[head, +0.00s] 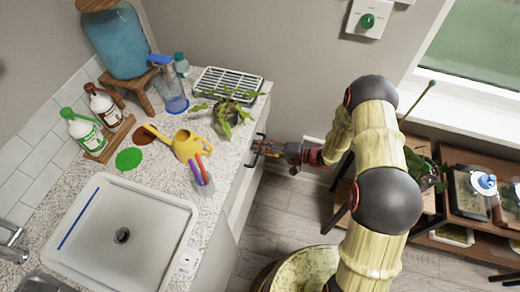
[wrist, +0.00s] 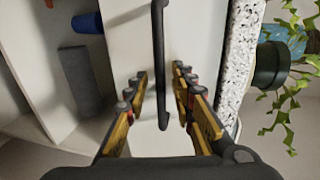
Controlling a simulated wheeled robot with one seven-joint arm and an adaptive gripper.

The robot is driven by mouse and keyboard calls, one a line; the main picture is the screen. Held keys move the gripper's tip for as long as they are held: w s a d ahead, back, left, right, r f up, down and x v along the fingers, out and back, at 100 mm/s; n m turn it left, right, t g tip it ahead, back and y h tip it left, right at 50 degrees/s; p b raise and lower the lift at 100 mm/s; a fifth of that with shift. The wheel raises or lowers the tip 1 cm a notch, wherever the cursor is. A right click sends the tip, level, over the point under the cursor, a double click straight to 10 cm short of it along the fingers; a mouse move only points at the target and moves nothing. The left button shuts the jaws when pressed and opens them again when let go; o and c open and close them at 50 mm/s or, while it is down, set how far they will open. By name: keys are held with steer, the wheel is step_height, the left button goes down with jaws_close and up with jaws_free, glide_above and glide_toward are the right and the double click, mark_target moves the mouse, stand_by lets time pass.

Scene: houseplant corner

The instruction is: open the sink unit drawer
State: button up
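The white sink unit drawer front (wrist: 125,30) fills the middle of the wrist view, beside the speckled counter edge. It looks shut, though its edges are partly hidden. Its dark bar handle (wrist: 160,70) runs down the wrist view. My gripper (wrist: 160,95) is open, with one finger on each side of the handle; I cannot tell whether either touches it. In the head view my gripper (head: 268,150) is at the cabinet's right side, just below the counter edge.
An open shelf (wrist: 30,85) beside the drawer front holds a blue object (wrist: 88,23) and a grey block (wrist: 80,80). Floor (head: 285,205) is clear below my gripper.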

steer(key=c, duration=0.3)
jaws_close()
stand_by(0.6)
